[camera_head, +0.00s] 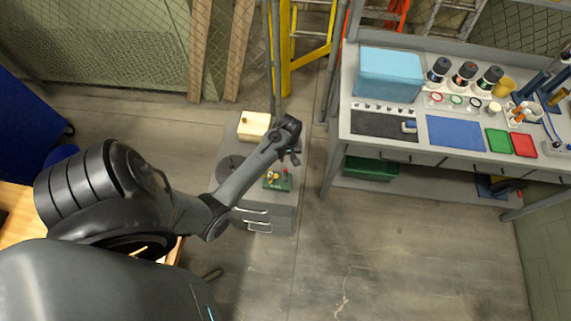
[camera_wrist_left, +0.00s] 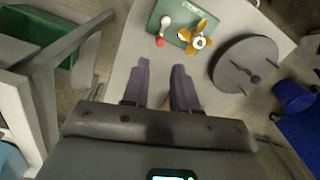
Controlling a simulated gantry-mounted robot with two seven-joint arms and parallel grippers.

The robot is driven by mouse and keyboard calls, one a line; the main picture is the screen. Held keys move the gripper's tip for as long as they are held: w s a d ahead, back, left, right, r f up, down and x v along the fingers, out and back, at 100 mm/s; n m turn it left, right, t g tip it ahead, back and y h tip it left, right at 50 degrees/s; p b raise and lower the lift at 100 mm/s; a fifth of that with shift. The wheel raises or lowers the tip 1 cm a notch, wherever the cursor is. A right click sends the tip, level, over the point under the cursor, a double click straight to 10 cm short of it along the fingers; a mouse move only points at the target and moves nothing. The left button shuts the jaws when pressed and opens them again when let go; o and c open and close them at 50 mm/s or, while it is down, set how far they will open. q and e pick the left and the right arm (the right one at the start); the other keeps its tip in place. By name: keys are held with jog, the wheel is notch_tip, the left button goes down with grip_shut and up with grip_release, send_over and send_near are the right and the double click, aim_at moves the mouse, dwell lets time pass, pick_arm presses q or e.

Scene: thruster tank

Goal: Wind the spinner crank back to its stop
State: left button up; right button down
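The spinner is a green base plate (camera_head: 280,186) on top of a small grey cabinet, and it also shows in the left wrist view (camera_wrist_left: 176,10). It carries a yellow propeller (camera_wrist_left: 199,38) and a pale crank arm (camera_wrist_left: 165,24) with a red knob (camera_wrist_left: 160,42). The red knob also shows in the head view (camera_head: 285,171). My left gripper (camera_head: 294,158) is above the cabinet beside the spinner. In the left wrist view its two fingers (camera_wrist_left: 161,68) are apart with nothing between them, short of the red knob and not touching it. My right gripper is out of view.
The grey cabinet (camera_head: 262,214) also bears a dark grey disc (camera_wrist_left: 245,64) with pegs and a cream box (camera_head: 254,125). A workbench (camera_head: 345,100) with bottles and mats stands to the right. A yellow ladder (camera_head: 285,50) is behind. The floor at lower right is clear.

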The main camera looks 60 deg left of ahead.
aim_at(285, 170)
pick_arm(q)
jog(key=f+b, duration=0.1)
jog(key=f, duration=0.9)
jog(key=shift+s+f, duration=0.15)
jog(key=shift+s, duration=0.05)
jog(key=shift+c, duration=0.2)
grip_shut()
